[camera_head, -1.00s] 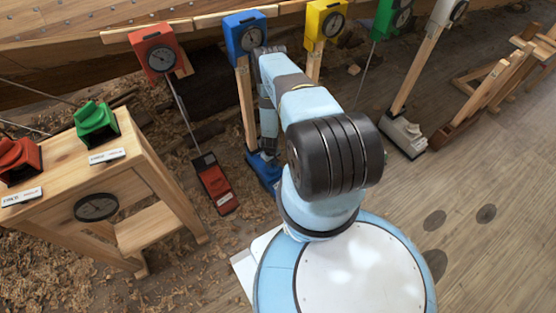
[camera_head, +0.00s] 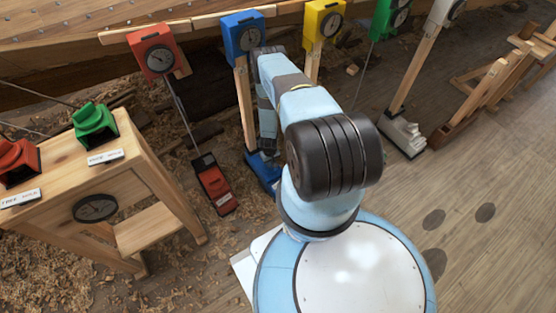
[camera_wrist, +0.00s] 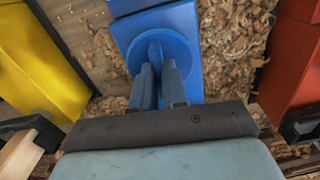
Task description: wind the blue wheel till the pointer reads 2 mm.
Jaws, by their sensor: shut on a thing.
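The blue wheel (camera_wrist: 156,48) is a round disc with a raised middle ridge on a blue block in the wrist view. My gripper (camera_wrist: 158,68) is shut on this ridge, one finger on each side. A blue foot (camera_head: 262,172) stands at the bottom of that post, partly behind my arm. The wheel and my gripper are hidden there by my arm.
A red gauge box (camera_head: 153,50) stands left of the blue one, with a red foot (camera_head: 213,184) below. A yellow box (camera_head: 322,20) and a green box (camera_head: 388,18) stand to the right. A wooden bench (camera_head: 130,160) is at left. Floor at lower right is open.

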